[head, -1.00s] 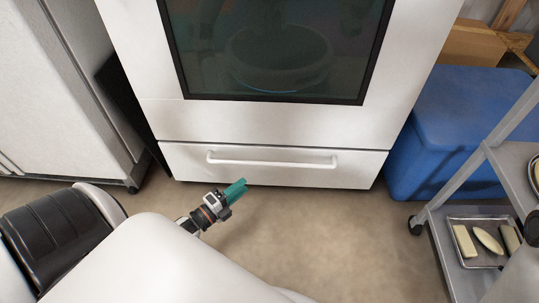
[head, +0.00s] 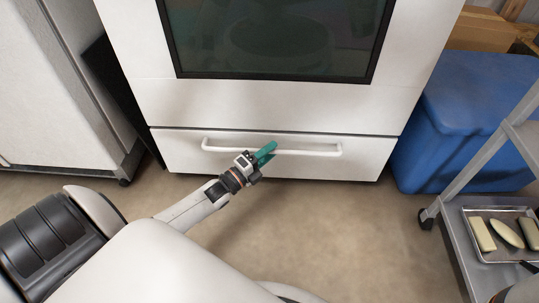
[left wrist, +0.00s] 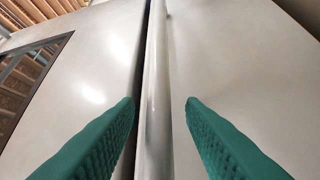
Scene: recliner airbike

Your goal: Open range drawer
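The range drawer (head: 330,165) is the low white panel under the oven door, and it looks shut. Its white bar handle (head: 315,153) runs across its upper part. My left gripper (head: 266,152), with green fingers, is at the handle, left of its middle. In the left wrist view the handle (left wrist: 158,90) runs between the two spread fingers (left wrist: 160,125), with a gap on each side. The dark seam above the drawer shows beside the handle there.
The oven door with its dark window (head: 270,40) is above the drawer. A white cabinet (head: 55,90) stands at the left. A blue bin (head: 465,125) and a grey cart (head: 470,255) with a tray are at the right. The floor (head: 330,225) before the drawer is clear.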

